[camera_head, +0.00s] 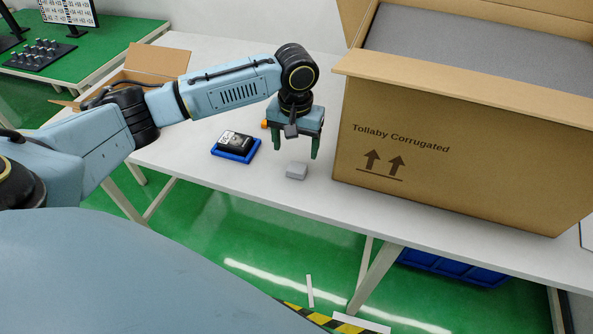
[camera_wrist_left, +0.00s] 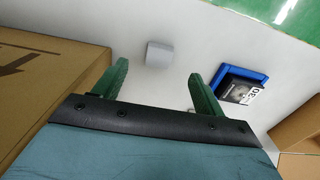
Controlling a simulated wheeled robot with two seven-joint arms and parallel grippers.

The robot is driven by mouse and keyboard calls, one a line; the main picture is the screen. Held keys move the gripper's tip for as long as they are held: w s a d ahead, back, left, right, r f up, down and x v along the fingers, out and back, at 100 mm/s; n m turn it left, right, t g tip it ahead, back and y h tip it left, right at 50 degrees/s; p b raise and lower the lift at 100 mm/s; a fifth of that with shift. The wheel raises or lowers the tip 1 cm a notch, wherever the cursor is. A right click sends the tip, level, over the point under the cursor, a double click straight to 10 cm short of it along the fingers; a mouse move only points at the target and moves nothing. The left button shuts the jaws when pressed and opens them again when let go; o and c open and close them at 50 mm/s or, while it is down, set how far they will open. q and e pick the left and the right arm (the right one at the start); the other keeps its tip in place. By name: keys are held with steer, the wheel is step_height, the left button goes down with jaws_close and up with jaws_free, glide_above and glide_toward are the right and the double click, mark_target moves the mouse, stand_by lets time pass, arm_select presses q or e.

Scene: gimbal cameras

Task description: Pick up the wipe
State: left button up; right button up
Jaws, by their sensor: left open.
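The wipe appears to be the small light grey block (camera_head: 297,171) lying on the white table near its front edge. It also shows in the left wrist view (camera_wrist_left: 159,54), just beyond and between the fingertips. My left gripper (camera_head: 296,152) is open, with its green fingers pointing down above and slightly behind the block. In the left wrist view the left gripper (camera_wrist_left: 160,77) has nothing between its fingers, and the block is apart from them. My right gripper is not in view.
A large cardboard box (camera_head: 450,150) stands close to the right of the gripper. A blue tray (camera_head: 232,156) holding a dark device (camera_head: 236,143) lies to the left. An open carton (camera_head: 155,62) is at the back left. The white table (camera_head: 215,180) is bare around the block.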

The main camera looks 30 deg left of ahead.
mark_target(295, 170)
arm_select(q)
step_height(295, 170, down, 9)
steer(key=shift+w+a+r+b, duration=0.15)
steer(key=shift+b, duration=0.5)
steer(key=c, duration=1.1)
